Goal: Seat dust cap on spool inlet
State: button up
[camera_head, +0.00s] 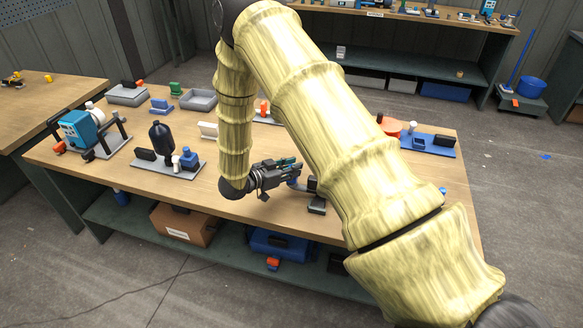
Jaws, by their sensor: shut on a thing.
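My gripper (292,175) is above the front middle of the workbench, its fingers pointing right. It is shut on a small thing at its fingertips. I take this for the dust cap, but it is too small and covered to make out. The spool inlet cannot be made out.
The workbench (240,206) holds a blue pump unit (77,130), a dark bottle on a grey plate (160,142), grey trays (198,100) and a blue plate (437,149). My arm hides the bench's middle right. Bare wood lies left of my gripper.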

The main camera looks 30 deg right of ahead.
jog(key=shift+f+b, duration=0.3)
jog(key=shift+f, duration=0.35)
jog(key=o, duration=0.9)
jog(key=v, duration=1.2)
jog(key=shift+a+f, duration=0.1)
